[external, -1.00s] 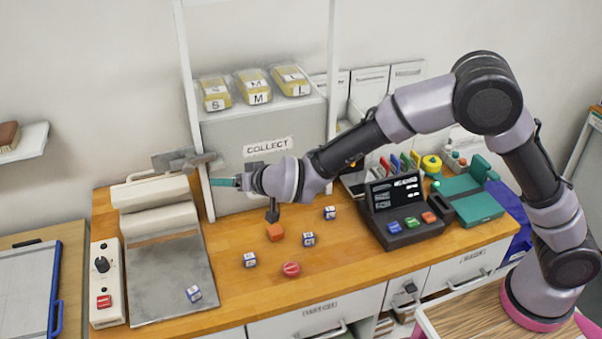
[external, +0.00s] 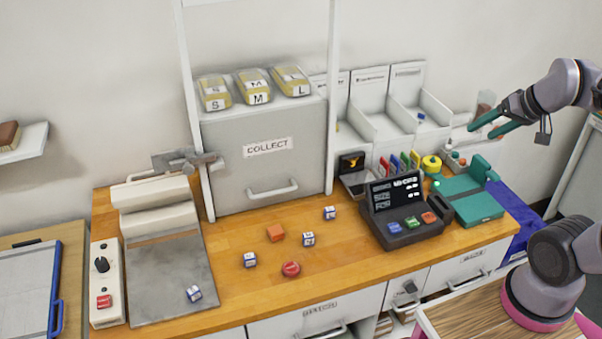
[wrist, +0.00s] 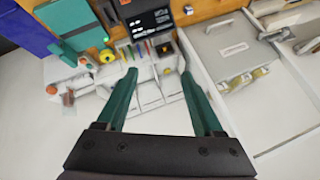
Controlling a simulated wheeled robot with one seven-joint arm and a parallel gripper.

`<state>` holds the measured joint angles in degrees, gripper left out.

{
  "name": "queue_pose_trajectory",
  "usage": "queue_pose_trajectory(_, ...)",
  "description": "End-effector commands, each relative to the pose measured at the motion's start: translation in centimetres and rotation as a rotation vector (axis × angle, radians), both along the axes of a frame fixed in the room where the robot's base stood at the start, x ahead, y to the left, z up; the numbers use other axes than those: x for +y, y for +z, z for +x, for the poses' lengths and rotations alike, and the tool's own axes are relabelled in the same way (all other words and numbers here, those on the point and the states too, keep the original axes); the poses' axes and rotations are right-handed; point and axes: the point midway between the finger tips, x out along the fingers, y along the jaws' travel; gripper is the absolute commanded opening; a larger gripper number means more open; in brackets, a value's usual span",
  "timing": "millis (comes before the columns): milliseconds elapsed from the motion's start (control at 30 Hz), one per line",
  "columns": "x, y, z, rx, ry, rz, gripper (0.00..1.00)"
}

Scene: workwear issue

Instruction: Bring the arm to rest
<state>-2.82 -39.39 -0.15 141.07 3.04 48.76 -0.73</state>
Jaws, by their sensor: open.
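My gripper (external: 484,127) is at the upper right of the external view, with its two teal fingers spread apart. It is in the air above the right end of the wooden counter (external: 350,270), near the wall and apart from everything. In the wrist view my gripper (wrist: 160,78) is open and nothing is between the fingers. My arm is drawn up to the right, and part of it is outside the external view.
A grey COLLECT cabinet (external: 265,170) and white bins (external: 372,118) stand behind.

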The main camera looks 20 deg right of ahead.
Motion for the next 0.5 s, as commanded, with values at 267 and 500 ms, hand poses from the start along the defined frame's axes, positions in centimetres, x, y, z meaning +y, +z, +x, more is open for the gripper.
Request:
queue_pose_trajectory(267,-1.7,-1.2,-2.6,0.038,-0.056,-0.017,0.69)
queue_pose_trajectory(500,-1.6,-1.1,-2.5,0.036,-0.053,-0.017,0.69)
